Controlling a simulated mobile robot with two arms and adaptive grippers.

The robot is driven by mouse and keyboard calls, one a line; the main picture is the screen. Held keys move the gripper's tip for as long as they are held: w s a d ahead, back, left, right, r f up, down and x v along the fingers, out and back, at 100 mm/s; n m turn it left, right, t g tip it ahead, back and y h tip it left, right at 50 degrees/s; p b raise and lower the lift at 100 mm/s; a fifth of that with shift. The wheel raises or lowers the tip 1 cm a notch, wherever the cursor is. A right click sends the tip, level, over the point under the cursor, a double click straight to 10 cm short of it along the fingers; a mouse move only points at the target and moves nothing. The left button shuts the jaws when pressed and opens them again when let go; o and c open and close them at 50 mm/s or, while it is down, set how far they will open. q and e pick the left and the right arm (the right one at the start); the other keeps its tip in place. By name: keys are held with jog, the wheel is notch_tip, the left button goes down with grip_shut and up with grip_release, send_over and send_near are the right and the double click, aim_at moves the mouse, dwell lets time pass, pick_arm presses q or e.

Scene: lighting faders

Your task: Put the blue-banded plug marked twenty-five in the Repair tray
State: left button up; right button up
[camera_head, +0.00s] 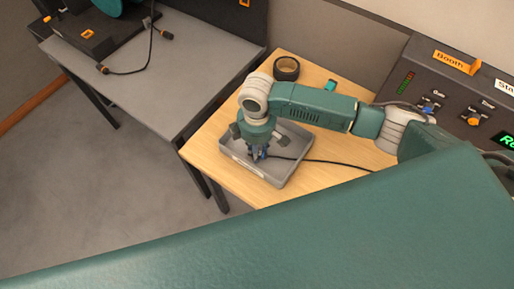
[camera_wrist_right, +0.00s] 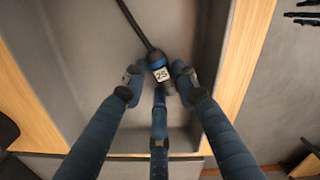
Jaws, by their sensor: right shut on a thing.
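The plug (camera_wrist_right: 160,70) is dark with a blue band and a white label reading 25. A black cable runs from it. My right gripper (camera_wrist_right: 157,86) is shut on this plug with its three fingers around it. In the head view, my right gripper (camera_head: 258,152) points down inside the outline of a grey tray (camera_head: 297,155), where a bit of blue shows at the fingertips. The tray's front label (camera_head: 247,166) is too small to read. I cannot tell whether the plug touches the tray floor. My left gripper is not in view.
The tray stands on a wooden table (camera_head: 213,150). A dark ring-shaped roll (camera_head: 286,68) lies behind it. The cable (camera_head: 335,163) runs right across the table. A control panel (camera_head: 450,90) is at right, a grey table (camera_head: 170,60) with another cable at left.

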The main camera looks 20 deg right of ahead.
jog(key=shift+f, duration=0.15)
jog(key=o, duration=1.1)
jog(key=shift+o, duration=0.2)
notch_tip(320, 180, up, 12)
jog(key=b, duration=0.2)
jog(key=shift+r, duration=0.2)
